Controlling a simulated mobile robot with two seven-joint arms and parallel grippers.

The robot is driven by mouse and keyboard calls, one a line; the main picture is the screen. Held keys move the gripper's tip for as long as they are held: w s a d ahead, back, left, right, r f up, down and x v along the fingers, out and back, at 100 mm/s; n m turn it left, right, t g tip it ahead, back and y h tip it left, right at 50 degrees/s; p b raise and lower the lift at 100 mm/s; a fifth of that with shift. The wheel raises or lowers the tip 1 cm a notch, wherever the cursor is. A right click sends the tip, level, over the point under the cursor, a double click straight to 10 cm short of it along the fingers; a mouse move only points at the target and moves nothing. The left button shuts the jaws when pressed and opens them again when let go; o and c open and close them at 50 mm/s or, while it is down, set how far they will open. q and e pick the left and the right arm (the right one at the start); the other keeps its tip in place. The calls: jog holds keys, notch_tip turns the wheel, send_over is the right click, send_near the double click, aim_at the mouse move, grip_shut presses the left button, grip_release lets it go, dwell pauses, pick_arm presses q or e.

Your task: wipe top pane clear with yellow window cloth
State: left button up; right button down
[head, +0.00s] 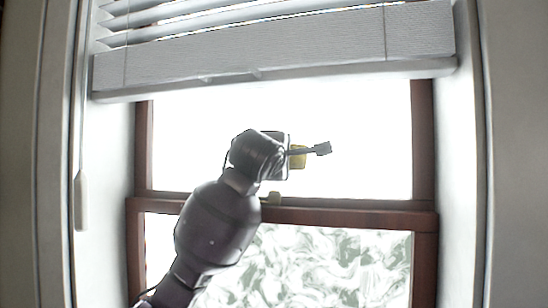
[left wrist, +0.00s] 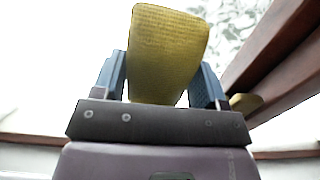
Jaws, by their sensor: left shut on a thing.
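The yellow window cloth (left wrist: 167,50) is between the two fingers of my left gripper (left wrist: 160,85), which is shut on it. In the head view only a small part of the cloth (head: 298,158) shows beside my left gripper (head: 310,152); the rest is hidden behind the wrist. The gripper is in front of the top pane (head: 360,130), near its middle. The top pane looks plain bright white with no marks that I can make out. I cannot tell whether the cloth touches the glass. My right gripper is not in view.
A raised blind (head: 280,50) hangs over the top of the window. The brown middle rail (head: 350,213) carries a small latch (head: 274,197). The lower pane (head: 330,265) shows whitish-green swirls. A blind cord pull (head: 81,200) hangs at the left.

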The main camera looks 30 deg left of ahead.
pick_arm(q)
jog(key=shift+w+d, duration=0.15)
jog(key=shift+d, duration=0.45)
jog(key=shift+w+d, duration=0.1)
jog(key=shift+d, duration=0.1)
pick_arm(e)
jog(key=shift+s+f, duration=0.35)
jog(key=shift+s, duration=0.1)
pick_arm(q)
jog(key=shift+a, duration=0.15)
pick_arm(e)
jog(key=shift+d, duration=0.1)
